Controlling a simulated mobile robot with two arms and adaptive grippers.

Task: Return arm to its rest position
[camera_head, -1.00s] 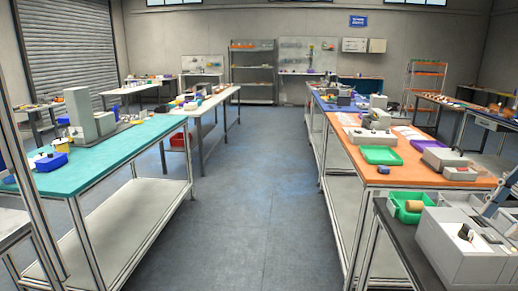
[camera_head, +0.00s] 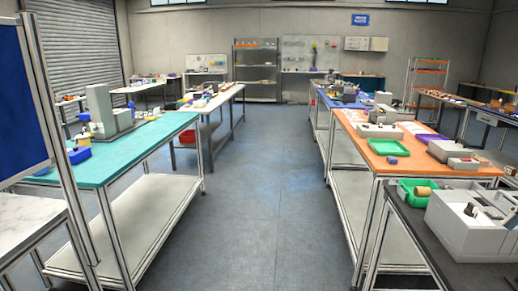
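Neither of my grippers shows in the head view, and no part of my arms can be made out there. Whether they are open or shut, and where they are, is hidden. No barcode scanner can be told apart at this distance.
A teal-topped table (camera_head: 150,143) stands left, with a grey machine (camera_head: 101,110) on it. A blue board (camera_head: 20,100) in a metal frame is nearer left. An orange-topped table (camera_head: 375,148) and a dark table (camera_head: 408,212) stand right. The aisle floor (camera_head: 258,200) between is clear.

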